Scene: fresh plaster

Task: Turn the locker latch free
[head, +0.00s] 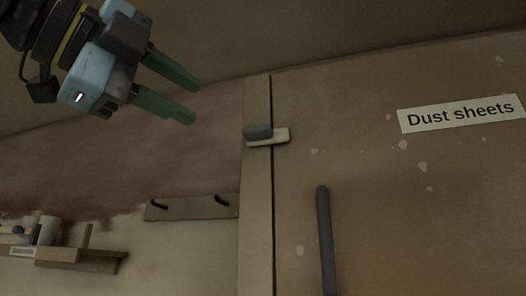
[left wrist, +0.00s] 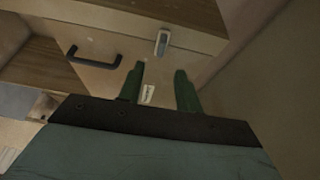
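The locker door (head: 400,210) is brown with a "Dust sheets" label (head: 461,113) and a dark vertical bar handle (head: 326,240). The latch (head: 258,132) is a small grey piece on a pale plate, lying across the seam between the frame post and the door. My left gripper (head: 191,103) is at upper left in the head view, apart from the latch and above and left of it. Its two green fingers are spread with nothing between them. In the left wrist view the fingers (left wrist: 160,88) are also apart. My right gripper is in neither view.
A rail with dark hooks (head: 192,207) is on the wall left of the locker. A shelf (head: 75,258) with small items is at lower left. The left wrist view shows a dark handle (left wrist: 95,58) and a small grey-and-pale fitting (left wrist: 162,42) on wooden panels.

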